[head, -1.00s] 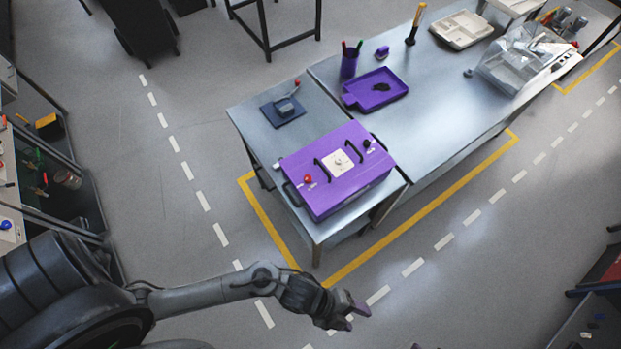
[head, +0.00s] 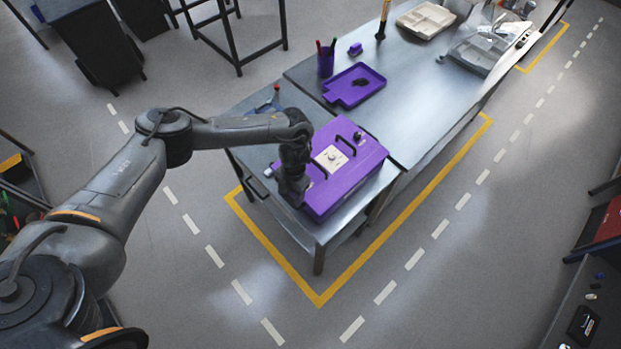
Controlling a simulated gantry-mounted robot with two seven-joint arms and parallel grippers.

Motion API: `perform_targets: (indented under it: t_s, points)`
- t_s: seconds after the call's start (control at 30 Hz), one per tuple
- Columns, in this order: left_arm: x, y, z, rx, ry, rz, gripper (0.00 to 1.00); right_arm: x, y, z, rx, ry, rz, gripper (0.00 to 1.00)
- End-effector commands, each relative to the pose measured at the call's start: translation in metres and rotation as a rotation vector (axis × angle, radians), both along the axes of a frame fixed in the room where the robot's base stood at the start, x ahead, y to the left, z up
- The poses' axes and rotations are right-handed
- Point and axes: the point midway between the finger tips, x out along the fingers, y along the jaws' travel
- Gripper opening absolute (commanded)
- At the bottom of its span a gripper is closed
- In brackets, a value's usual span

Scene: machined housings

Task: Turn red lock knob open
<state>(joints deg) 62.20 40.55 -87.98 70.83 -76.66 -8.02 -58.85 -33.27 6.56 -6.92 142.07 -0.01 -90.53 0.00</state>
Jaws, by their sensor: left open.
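The purple housing (head: 345,186) sits on the near end of the metal bench. It has a pale square plate (head: 330,158) with a small knob, two black handles and a black knob (head: 357,136) on its top. My left gripper (head: 294,192) points down over the housing's left end. The red lock knob is hidden behind the gripper and wrist, so I cannot tell its turn or whether the fingers touch it. The left gripper is open; its fingertips are dark and hard to make out. My right gripper is out of view.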

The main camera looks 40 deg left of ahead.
Motion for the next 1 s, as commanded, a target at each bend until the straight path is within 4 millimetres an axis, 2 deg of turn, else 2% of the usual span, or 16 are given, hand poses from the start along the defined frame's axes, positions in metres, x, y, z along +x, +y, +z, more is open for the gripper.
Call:
perform_targets:
  t_s: [0.03, 0.2, 0.3, 0.37, 0.57, 1.0]
  points:
    - [0.022, 0.009, 0.017, 0.014, -0.045, 0.005, 0.57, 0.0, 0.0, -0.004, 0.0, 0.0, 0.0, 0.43]
    - [0.067, 0.021, 0.063, 0.025, -0.149, 0.019, 0.57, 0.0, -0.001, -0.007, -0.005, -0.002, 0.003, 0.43]
    - [0.08, 0.021, 0.076, 0.024, -0.178, 0.02, 0.57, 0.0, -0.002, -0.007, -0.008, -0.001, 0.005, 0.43]
    - [0.083, 0.021, 0.077, 0.024, -0.186, 0.02, 0.57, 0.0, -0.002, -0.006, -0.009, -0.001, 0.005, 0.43]
    - [0.084, 0.02, 0.059, 0.024, -0.188, 0.021, 0.57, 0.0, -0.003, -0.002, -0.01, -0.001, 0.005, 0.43]
    - [0.084, 0.02, -0.009, 0.022, -0.189, 0.02, 0.57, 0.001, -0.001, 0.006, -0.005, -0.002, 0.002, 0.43]
